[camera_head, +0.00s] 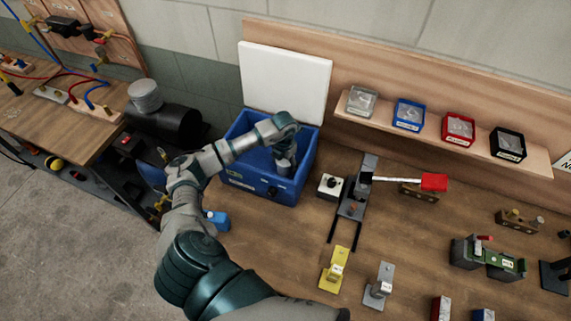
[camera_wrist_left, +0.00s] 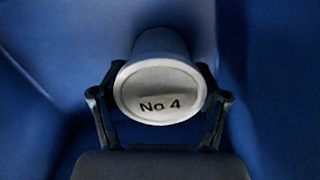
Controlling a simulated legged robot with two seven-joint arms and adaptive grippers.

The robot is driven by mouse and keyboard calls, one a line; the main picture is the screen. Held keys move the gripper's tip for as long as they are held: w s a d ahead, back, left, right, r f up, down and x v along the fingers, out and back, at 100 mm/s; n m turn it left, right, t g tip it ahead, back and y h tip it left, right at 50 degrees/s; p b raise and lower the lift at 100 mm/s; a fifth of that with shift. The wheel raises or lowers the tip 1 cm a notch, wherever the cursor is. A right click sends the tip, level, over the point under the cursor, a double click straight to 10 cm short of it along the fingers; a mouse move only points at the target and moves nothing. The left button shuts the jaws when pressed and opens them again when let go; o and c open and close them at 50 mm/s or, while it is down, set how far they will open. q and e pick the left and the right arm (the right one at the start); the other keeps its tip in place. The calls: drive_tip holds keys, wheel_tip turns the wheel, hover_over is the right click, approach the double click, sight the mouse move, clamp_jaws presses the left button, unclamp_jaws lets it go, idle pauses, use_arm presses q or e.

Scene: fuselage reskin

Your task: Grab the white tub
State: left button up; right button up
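The white tub (camera_wrist_left: 158,92) is in the left wrist view, its round end marked "No 4" facing the camera. It is hidden in the head view. My left gripper (camera_wrist_left: 160,68) has one finger on each side of the tub, with the fingertips close to its sides behind the rim. I cannot tell whether they press on it. In the head view my left gripper (camera_head: 284,166) reaches down into the open blue box (camera_head: 262,190), whose white lid (camera_head: 285,80) stands raised behind it. My right gripper is not in view.
Blue walls surround the gripper closely. Right of the box are a small white button block (camera_head: 330,186) and a clamp fixture with a red handle (camera_head: 434,182). A shelf (camera_head: 480,150) with several small bins runs along the back. A yellow bracket (camera_head: 334,270) stands nearer.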

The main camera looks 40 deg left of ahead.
use_arm(q)
drive_tip(key=shift+a, duration=0.1)
drive_tip(key=c, duration=0.3)
